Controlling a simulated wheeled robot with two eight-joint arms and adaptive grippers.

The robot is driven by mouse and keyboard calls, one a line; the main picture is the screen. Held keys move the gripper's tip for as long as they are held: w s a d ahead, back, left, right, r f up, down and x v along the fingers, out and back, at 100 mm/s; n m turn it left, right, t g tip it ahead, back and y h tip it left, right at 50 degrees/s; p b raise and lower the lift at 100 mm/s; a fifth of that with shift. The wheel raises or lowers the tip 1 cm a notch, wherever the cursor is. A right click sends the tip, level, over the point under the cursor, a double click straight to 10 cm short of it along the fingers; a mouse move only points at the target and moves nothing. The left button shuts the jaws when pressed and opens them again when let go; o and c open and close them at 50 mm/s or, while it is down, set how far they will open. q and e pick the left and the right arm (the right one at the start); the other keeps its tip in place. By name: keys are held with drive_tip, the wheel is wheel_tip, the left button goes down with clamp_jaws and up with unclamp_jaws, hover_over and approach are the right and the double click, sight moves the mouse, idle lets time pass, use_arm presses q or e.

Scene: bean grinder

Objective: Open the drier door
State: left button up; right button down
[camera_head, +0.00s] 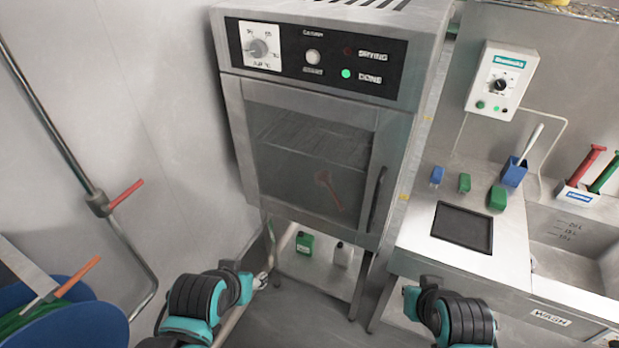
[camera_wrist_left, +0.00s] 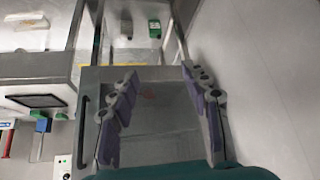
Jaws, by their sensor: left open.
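The drier (camera_head: 430,70) is a steel cabinet with a control panel on top, where a green light shows beside DONE. Its glass door (camera_head: 290,180) looks shut, and a red object shows behind the glass. The dark vertical door handle (camera_head: 377,200) is on the door's right side. My left gripper (camera_head: 264,281) is low, in front of the drier's lower left, apart from the handle. In the left wrist view my left gripper (camera_wrist_left: 158,75) is open and empty, with the door (camera_wrist_left: 155,120) seen upside down between its fingers. My right arm is at the lower right; its fingers cannot be made out.
The steel counter (camera_head: 420,225) with a dark pad (camera_head: 463,227) is at right. A wall pipe (camera_head: 60,130) and blue drum (camera_head: 85,325) are at left.

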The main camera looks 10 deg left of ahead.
use_arm(q)
drive_tip(key=w+d+n+h, duration=0.2)
drive_tip(key=w+d+n, duration=0.1)
drive_tip(key=d, duration=0.1)
drive_tip(key=w+d+n+h+b, duration=0.1)
drive_tip(key=w+d+n+h, duration=0.1)
drive_tip(key=w+d+n, duration=0.1)
drive_tip(key=w+d+r+n+h, duration=0.1)
drive_tip(key=w+d+n+h, duration=0.1)
drive_tip(key=d, duration=0.4)
drive_tip(key=shift+w+r+n+t+h, duration=0.1)
drive_tip(key=shift+w+n+t+h, duration=0.2)
drive_tip(key=shift+w+n, duration=0.5)
drive_tip(key=c, duration=0.3)
drive_tip(key=n+t+h+b, duration=0.25)
drive_tip(key=n+h, duration=0.55)
drive_tip(key=n, duration=0.8)
approach(375, 193)
drive_tip(key=x, duration=1)
drive_tip(key=shift+w+d+b, duration=0.3)
drive_tip(key=shift+b, duration=0.1)
clamp_jaws()
